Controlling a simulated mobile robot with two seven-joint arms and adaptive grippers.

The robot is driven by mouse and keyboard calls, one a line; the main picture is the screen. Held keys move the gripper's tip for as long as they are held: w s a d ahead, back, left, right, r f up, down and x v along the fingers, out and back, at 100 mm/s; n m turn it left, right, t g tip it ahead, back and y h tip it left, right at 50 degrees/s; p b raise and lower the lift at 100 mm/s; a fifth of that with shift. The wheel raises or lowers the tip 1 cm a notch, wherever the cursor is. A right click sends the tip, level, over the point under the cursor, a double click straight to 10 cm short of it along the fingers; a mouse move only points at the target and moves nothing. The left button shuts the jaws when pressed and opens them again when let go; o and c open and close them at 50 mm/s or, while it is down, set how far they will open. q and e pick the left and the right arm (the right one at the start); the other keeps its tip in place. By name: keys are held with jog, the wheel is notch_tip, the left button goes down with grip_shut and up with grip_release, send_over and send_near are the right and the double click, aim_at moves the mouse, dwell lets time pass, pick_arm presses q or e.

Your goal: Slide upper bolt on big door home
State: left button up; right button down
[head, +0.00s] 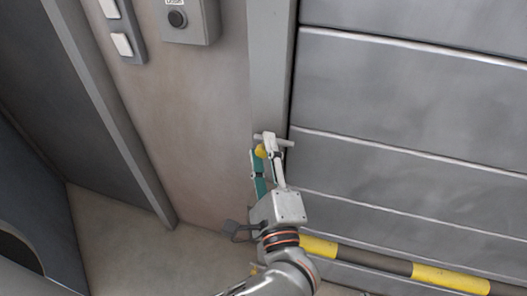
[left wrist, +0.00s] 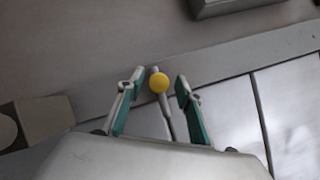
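The big door (head: 400,115) is a wall of grey metal panels on the right of the head view. The upper bolt shows as a yellow round knob (head: 260,151) and a grey bar (head: 287,143) at the door's left edge, by the upright frame (head: 268,75). My left gripper (head: 265,154) is at the bolt and partly hides it. In the left wrist view the yellow knob (left wrist: 159,82) sits between the two teal-padded fingers of the gripper (left wrist: 160,84). The fingers are spread, with gaps on both sides of the knob. My right gripper is not in view.
A grey box with a black button (head: 177,18) and a panel with white switches (head: 122,44) are on the wall above left. A yellow and black striped bar (head: 450,279) crosses the door low down.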

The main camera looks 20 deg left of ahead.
pick_arm(q)
jog(key=v, duration=0.7)
jog(key=shift+s+d, duration=0.15)
jog(key=shift+s, duration=0.1)
dwell(0.3)
